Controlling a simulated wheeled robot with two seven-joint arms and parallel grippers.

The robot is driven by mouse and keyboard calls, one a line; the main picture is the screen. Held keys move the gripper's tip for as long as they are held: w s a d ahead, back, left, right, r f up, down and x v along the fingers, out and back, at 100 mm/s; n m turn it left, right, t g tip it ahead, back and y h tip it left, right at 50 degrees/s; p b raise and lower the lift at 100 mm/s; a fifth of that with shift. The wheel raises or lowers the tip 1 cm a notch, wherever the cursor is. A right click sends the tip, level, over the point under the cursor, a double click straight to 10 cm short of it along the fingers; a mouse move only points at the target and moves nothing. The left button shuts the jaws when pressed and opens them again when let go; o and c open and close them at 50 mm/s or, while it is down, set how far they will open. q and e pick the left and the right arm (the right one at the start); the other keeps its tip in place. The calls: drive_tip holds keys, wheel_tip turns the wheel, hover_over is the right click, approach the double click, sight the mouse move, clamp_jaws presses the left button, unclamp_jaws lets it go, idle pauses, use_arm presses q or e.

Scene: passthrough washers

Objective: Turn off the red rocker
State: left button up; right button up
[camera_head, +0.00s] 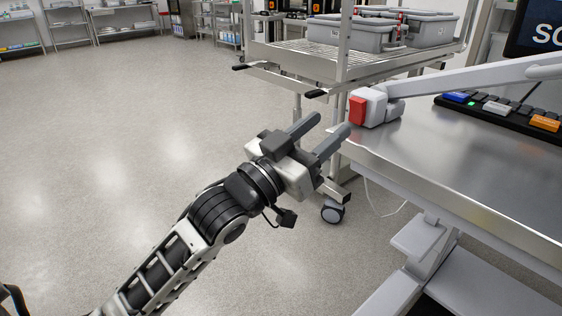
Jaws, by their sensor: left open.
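A red rocker (357,110) sits on the left face of a small white box (377,105) at the near left corner of the steel table. I cannot tell which way the rocker is tipped. My left gripper (333,130) is open and empty, with its two grey fingers apart and pointing up and right. Its fingertips are left of and slightly below the rocker in the picture, and no contact with it shows. My right gripper is not in view.
The steel table (480,170) fills the right side, with a black keypad (505,115) and a monitor (537,28) on it. A pale arm-like bar (470,78) reaches over it to the white box. A wheeled rack (300,62) with grey bins (350,33) stands behind. The floor at left is clear.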

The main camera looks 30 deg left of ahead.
use_arm(q)
drive_tip(key=v, duration=0.9)
drive_tip(key=shift+s+b, duration=0.3)
drive_tip(key=shift+b, duration=0.05)
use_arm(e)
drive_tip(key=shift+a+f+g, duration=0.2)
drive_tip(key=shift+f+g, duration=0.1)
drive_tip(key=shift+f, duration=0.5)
use_arm(q)
drive_tip(key=shift+a, duration=0.15)
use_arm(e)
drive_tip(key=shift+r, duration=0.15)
